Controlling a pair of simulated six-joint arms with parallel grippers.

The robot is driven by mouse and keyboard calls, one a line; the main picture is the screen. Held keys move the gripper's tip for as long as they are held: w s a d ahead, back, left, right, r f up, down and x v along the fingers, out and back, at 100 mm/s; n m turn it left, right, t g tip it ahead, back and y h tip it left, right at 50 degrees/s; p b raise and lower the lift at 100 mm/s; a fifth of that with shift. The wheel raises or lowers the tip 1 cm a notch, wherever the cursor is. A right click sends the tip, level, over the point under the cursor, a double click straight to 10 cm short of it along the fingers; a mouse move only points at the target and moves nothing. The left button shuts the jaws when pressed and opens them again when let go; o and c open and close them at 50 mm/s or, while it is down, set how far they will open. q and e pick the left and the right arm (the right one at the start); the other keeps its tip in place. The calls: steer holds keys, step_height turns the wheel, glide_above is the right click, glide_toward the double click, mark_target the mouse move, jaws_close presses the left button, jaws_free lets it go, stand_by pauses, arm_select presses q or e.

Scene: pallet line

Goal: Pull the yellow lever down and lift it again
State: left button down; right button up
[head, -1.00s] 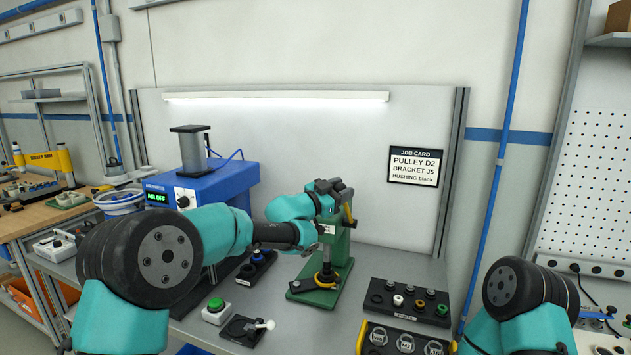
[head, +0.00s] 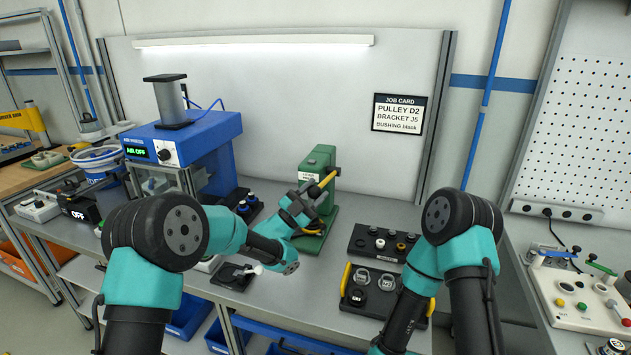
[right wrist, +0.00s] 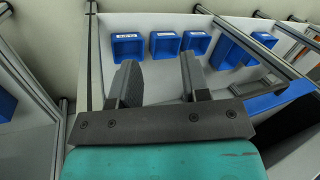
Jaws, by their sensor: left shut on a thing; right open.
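The yellow lever (head: 328,180) sits at the upper right of the green press (head: 319,160). It slopes down from the press head toward the lower left, toward me. My left gripper (head: 308,205) is shut on the lever's lower end and covers that end. The gripper and wrist also hide part of the press column and the ram. A yellow ring lies low on the green press base (head: 325,226). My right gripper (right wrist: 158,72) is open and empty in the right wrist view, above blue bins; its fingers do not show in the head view.
A blue machine (head: 205,140) reading AIR OFF stands left of the press. A black tray (head: 362,240) with bushings and a yellow-handled carrier (head: 385,290) stand at the right. A small fixture with a white-knobbed handle (head: 238,277) lies below my left wrist.

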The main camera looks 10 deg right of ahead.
arm_select(q)
steer(key=shift+f, duration=0.45)
steer(key=c, duration=0.9)
jaws_free()
steer(key=shift+o, duration=1.3)
steer(key=shift+r, duration=0.15)
steer(key=v, duration=1.7)
steer(key=shift+f, duration=0.35)
steer(key=shift+a, duration=0.1)
